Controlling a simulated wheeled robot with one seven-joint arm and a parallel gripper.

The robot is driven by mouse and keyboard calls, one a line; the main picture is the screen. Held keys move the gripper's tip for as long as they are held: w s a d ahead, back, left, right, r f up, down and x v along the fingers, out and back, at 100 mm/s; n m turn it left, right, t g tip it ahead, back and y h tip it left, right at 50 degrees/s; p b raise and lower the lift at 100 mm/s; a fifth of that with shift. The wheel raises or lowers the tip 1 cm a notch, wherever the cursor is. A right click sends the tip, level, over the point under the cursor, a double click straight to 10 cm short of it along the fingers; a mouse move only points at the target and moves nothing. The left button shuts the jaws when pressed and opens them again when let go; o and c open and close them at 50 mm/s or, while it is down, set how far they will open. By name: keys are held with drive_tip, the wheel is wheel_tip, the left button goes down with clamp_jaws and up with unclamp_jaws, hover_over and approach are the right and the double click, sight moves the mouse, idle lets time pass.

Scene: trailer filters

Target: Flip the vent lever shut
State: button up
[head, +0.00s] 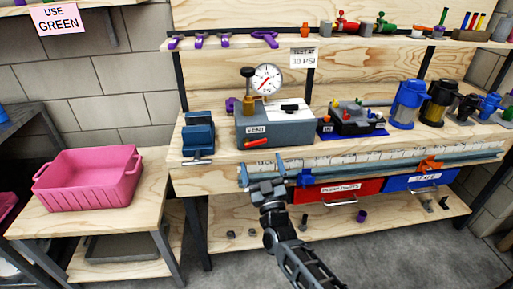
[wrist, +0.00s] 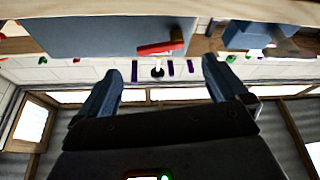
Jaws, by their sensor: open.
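The vent lever (head: 257,143) is a red handle on the front of the grey test box (head: 290,130), below a label reading VENT. It lies nearly level, its right end slightly higher. In the wrist view the lever (wrist: 158,48) shows as a red bar near the top, beyond the fingertips, on the blue-grey box face (wrist: 90,35). My gripper (head: 263,175) is in front of the bench edge, below the lever and apart from it. In the wrist view my gripper (wrist: 157,75) is open, with nothing between its two blue-grey fingers.
A round gauge (head: 267,79) stands on the box. A blue vise (head: 198,133) is to its left, and a dark block with coloured knobs (head: 352,119) to its right. A long rail (head: 380,165) runs along the bench front, above red (head: 340,190) and blue drawers (head: 419,180).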

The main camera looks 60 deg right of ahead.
sight(256, 143)
drive_tip(key=x, duration=0.7)
drive_tip(key=shift+p, duration=0.3)
drive_tip(key=c, duration=1.1)
drive_tip(key=shift+o, duration=0.2)
drive_tip(key=shift+w+a+f+m+b, duration=0.1)
drive_tip(key=shift+f+m+b, duration=0.2)
drive_tip(key=shift+m, duration=0.4)
drive_tip(key=shift+m+g+h, duration=0.6)
drive_tip(key=shift+m+g, duration=0.1)
drive_tip(key=shift+m, duration=0.8)
